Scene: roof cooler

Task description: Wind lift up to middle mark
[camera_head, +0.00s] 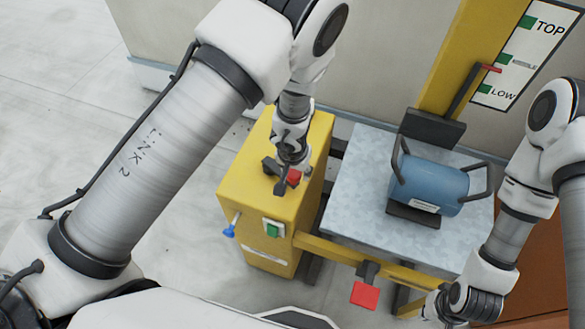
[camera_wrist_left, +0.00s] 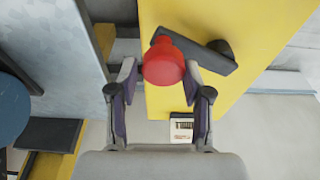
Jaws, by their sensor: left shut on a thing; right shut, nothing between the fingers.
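My left gripper (camera_head: 285,182) is shut on the red crank knob (camera_head: 294,176) on top of the yellow winch box (camera_head: 290,232). In the left wrist view the fingers flank the red knob (camera_wrist_left: 165,62) at the end of a black crank arm (camera_wrist_left: 205,55). The grey lift platform (camera_head: 350,195) carries a blue cylindrical unit (camera_head: 428,186) with dark handles. The lift's red pointer (camera_head: 490,68) is between the low mark (camera_head: 484,89) and the middle mark (camera_head: 505,59), nearer the middle. My right gripper (camera_head: 434,306) is shut and empty at the lower right, partly cut off.
The yellow mast (camera_head: 452,60) rises behind the platform beside the white mark board (camera_head: 522,50). A blue-tipped lever (camera_head: 229,232) and a green button (camera_head: 273,229) are on the box. A red plate (camera_head: 364,295) sits before the platform. Floor at left is clear.

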